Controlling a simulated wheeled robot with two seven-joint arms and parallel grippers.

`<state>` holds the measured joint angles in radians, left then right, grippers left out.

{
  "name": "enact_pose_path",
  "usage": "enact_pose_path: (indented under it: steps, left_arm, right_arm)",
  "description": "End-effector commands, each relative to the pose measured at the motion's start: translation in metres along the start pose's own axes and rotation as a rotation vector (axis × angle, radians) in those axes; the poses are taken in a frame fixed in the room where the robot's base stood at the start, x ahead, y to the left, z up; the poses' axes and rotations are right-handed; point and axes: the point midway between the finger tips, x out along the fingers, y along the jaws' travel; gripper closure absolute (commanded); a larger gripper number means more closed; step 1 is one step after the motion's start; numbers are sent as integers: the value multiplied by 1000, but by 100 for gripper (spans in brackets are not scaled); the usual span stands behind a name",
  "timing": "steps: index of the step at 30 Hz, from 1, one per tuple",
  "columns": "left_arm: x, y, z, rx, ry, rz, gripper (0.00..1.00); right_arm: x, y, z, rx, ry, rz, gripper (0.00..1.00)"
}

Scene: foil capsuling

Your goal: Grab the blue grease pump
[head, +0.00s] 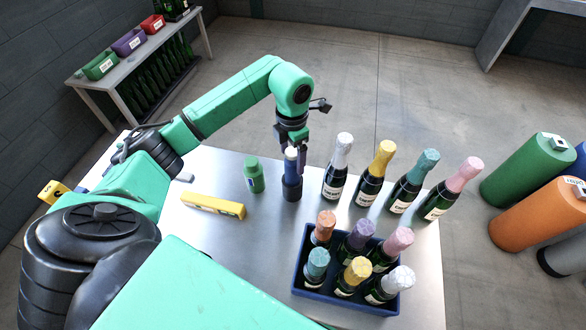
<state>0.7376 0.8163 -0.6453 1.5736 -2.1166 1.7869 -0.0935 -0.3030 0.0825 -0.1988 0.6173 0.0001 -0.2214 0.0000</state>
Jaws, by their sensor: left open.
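The blue grease pump (291,173) stands upright on the metal table, with a white top and a dark lower part. My left gripper (296,150) is open and points down at the pump's upper part. One finger shows just to the right of the white top; whether it touches is not clear. The other finger is hard to make out. My right gripper is not in view.
A blue crate (305,283) of bottles is in front. The table (240,260) is bare at front left.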

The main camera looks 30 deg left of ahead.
Motion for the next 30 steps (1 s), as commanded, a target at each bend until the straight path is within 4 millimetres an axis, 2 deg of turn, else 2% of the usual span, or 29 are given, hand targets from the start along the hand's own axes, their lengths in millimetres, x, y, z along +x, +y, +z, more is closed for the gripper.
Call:
enact_pose_path:
  steps: [1,2,3,6,12,14,15,19,30]
  left_arm:
    - [3,-3,-1,1,6,-6,12]
    - [8,-4,-1,1,6,-6,12]
    - [19,-3,-1,-1,4,-4,12]
    - [33,-2,0,1,2,-2,12]
    - [36,-2,0,2,-1,0,12]
    - [36,-2,0,1,-1,0,35]
    - [36,-2,0,1,0,0,50]
    - [36,-2,0,1,0,0,100]
    - [32,-1,1,1,-2,1,100]
  right_arm:
    - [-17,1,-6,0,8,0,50]
    - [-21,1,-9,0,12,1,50]
    - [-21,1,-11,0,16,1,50]
    - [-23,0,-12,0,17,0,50]
    - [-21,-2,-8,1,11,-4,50]
    - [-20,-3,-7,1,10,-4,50]
    - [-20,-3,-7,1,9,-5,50]
    - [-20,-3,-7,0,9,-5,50]
    - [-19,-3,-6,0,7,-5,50]
